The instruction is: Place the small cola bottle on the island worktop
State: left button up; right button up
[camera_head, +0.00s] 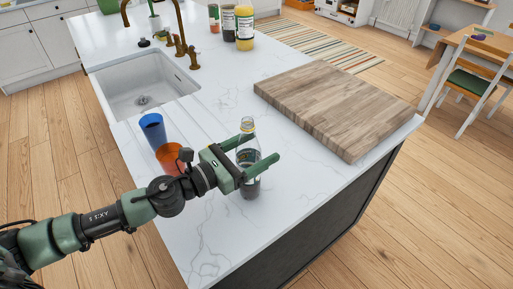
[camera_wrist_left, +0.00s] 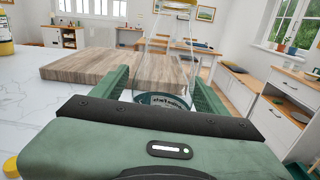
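A small clear bottle with a yellow cap, dark contents low in it and a dark label, the cola bottle (camera_head: 248,187), is upright at the near part of the white island worktop (camera_head: 285,180). Its base appears at or very close to the surface; I cannot tell if it bears on it. My left gripper (camera_head: 258,148) reaches in from the left with one finger on each side of the bottle, and looks shut on it. In the left wrist view the bottle (camera_wrist_left: 162,62) fills the gap between the green fingers. My right gripper is not in view.
A blue cup (camera_head: 152,130) and an orange cup (camera_head: 170,158) stand left of the gripper. A thick wooden board (camera_head: 340,105) lies to the right. The sink (camera_head: 145,85), brass tap (camera_head: 182,35) and several containers (camera_head: 244,22) are farther back. Bare worktop lies in front of the bottle.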

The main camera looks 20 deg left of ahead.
aim_at(239, 159)
pick_arm(q)
jog(key=shift+r+p, duration=0.3)
jog(key=b+v, duration=0.2)
jog(key=v, duration=0.1)
jog(key=b+v, duration=0.3)
jog(key=f+b+v, duration=0.1)
jog(key=b+v, duration=0.1)
jog(key=v, duration=0.1)
jog(key=shift+s+b, duration=0.1)
jog(key=shift+b, duration=0.3)
jog(key=shift+s+a+r, duration=0.2)
jog(key=shift+s+a, duration=0.05)
jog(key=shift+b+v, duration=0.6)
jog(key=shift+v, duration=0.45)
jog(key=shift+r, duration=0.15)
